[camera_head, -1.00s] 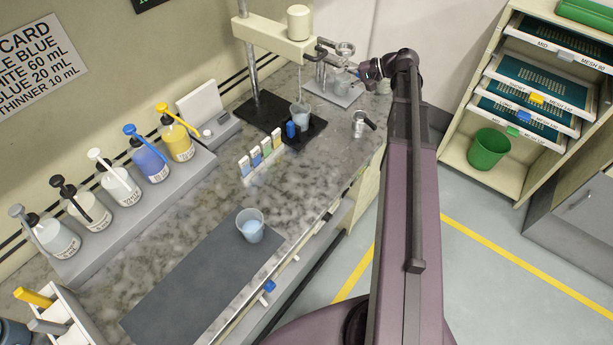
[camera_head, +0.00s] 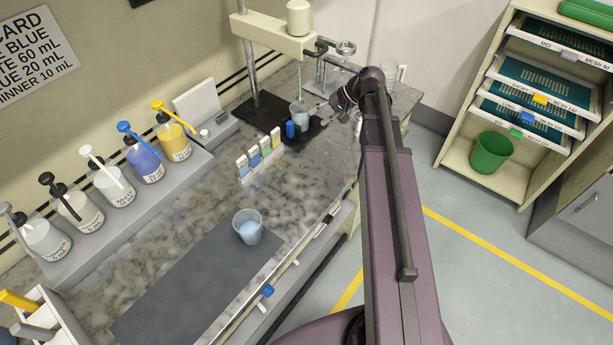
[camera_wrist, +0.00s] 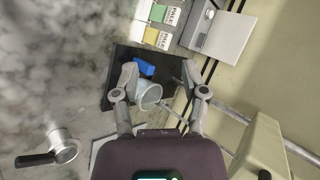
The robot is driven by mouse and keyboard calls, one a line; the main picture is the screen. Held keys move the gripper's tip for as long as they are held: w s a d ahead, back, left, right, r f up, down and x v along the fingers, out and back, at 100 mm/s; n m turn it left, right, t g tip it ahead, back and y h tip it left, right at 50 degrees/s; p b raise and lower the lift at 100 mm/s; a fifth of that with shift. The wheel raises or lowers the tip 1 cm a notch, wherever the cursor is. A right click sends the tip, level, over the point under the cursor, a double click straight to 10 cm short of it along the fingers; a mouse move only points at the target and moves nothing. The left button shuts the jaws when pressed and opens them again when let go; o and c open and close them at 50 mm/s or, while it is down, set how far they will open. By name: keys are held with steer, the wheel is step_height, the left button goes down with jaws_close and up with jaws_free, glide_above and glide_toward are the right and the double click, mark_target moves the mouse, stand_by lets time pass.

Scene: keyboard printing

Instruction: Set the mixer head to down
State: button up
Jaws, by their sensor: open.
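My gripper (camera_head: 332,106) is low, just right of the cup. In the wrist view my gripper (camera_wrist: 160,78) is open, its fingers spread either side of the cup (camera_wrist: 149,94) in the picture; contact cannot be told. The cream head (camera_wrist: 262,150) shows at lower right there.
Colour cards (camera_head: 260,154), pump bottles (camera_head: 118,185) and another cup (camera_head: 248,226) on a grey mat (camera_head: 185,290) are to the left. A handled metal cup (camera_wrist: 62,146) is at left in the wrist view.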

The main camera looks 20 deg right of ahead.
steer(key=s+a+f+n+g+h+b, duration=0.2)
steer(key=s+a+f+h+b, duration=0.4)
steer(key=s+f, duration=0.4)
step_height(320, 180, down, 3)
steer(key=shift+s+a+r+n+b, duration=0.15)
steer(key=shift+s+a+n+b, duration=0.1)
steer(key=shift+a+n+b, duration=0.35)
steer(key=shift+s+a, duration=0.1)
steer(key=shift+a, duration=0.05)
steer(key=s+h, duration=0.2)
steer(key=s+a+n, duration=0.1)
steer(key=shift+s+f+g+h, duration=0.2)
steer(key=shift+s+g+h, duration=0.1)
steer(key=shift+s+h, duration=0.1)
